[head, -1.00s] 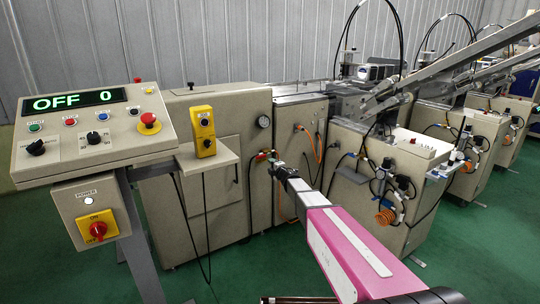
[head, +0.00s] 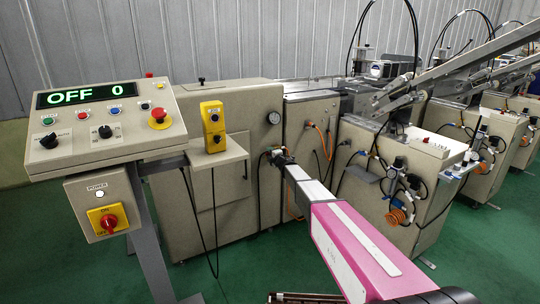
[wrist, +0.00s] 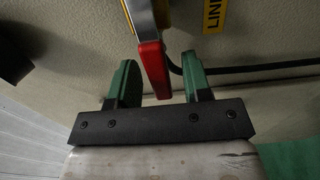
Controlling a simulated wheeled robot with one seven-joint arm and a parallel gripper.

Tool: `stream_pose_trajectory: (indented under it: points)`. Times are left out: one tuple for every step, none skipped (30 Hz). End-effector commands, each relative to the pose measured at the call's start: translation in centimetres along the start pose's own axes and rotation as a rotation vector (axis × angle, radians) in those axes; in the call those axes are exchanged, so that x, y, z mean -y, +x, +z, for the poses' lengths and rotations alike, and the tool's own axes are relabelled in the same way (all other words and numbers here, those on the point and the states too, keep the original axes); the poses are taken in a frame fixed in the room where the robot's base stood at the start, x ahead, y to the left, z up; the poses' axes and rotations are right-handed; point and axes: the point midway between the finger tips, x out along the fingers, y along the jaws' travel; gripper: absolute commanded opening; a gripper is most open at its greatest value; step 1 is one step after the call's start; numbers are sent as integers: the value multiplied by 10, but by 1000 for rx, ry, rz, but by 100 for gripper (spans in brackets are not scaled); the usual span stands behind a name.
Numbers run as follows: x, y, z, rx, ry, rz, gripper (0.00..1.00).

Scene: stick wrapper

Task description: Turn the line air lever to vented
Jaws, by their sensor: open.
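The line air lever (wrist: 153,68) has a red end hanging down from a silver and yellow valve body at the top of the wrist view. My gripper (wrist: 160,80) is open, its two green fingers standing on either side of the red end. In the head view my gripper (head: 281,156) is at the beige cabinet front, below the round gauge, and hides most of the valve. The lever's exact setting cannot be read.
A yellow label (wrist: 212,14) reading "LINE" sits right of the valve. A dark hose (wrist: 245,68) runs to the right behind my right finger. The control panel (head: 105,125) reads OFF 0, with a yellow pendant (head: 213,126) beside it. Green floor lies in front.

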Motion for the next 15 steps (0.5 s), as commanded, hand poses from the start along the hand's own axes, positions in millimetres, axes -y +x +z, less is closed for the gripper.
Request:
stream_pose_trajectory:
  points:
    - [0, 3, 0, 0, 0, 0, 45]
    - [0, 3, 0, 0, 0, 0, 45]
    - [0, 3, 0, 0, 0, 0, 45]
    - [0, 3, 0, 0, 0, 0, 45]
    - [0, 3, 0, 0, 0, 0, 45]
    - [0, 2, 0, 0, 0, 0, 45]
    - [0, 2, 0, 0, 0, 0, 45]
    - [0, 2, 0, 0, 0, 0, 45]
    - [0, 2, 0, 0, 0, 0, 35]
    - [0, 2, 0, 0, 0, 0, 25]
    - [0, 2, 0, 0, 0, 0, 15]
    - [0, 2, 0, 0, 0, 0, 2]
    - [0, 2, 0, 0, 0, 0, 0]
    - [0, 2, 0, 0, 0, 0, 0]
    - [0, 2, 0, 0, 0, -1, 0]
